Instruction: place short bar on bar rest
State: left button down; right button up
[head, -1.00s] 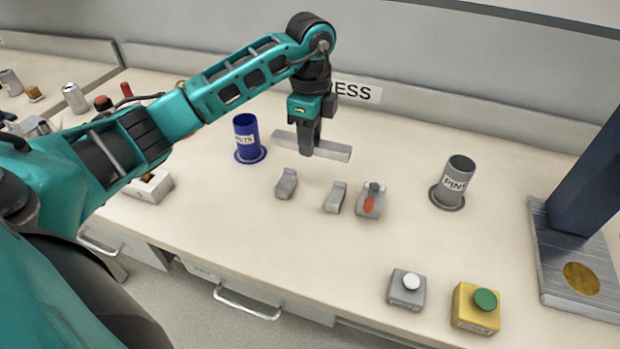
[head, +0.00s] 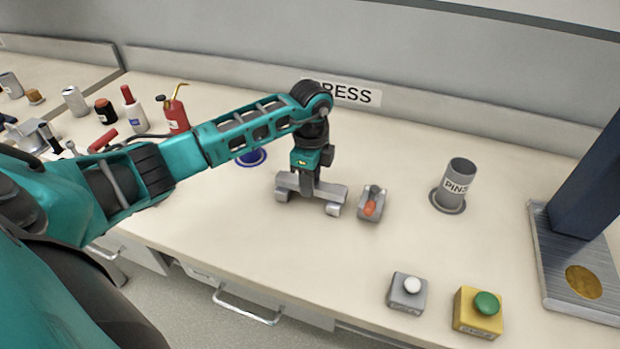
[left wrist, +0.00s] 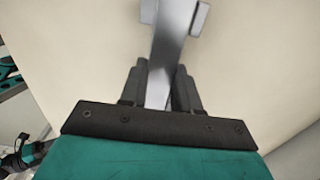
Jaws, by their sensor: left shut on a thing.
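The short bar (head: 328,191) is a grey metal bar. My left gripper (head: 306,190) is shut on it near its middle, and the bar lies across the two grey blocks of the bar rest (head: 333,209). I cannot tell whether the bar touches both blocks. In the left wrist view my left gripper (left wrist: 161,95) has its fingers on either side of the bar (left wrist: 171,45), and one rest block (left wrist: 200,18) shows beyond it. My right gripper is not in view.
A grey holder with an orange piece (head: 370,205) stands just right of the rest. A grey PINS cup (head: 456,185), a grey button box (head: 407,291), a yellow box with green button (head: 478,310) and a press (head: 580,250) are further right. Bottles and a red oil can (head: 176,115) stand left.

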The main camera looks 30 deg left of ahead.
pick_arm(q)
jog(key=shift+f, duration=0.15)
jog(key=c, duration=0.8)
grip_release()
jog(key=shift+r, duration=0.25)
notch_tip(320, 180, up, 12)
jog(key=shift+f, duration=0.1)
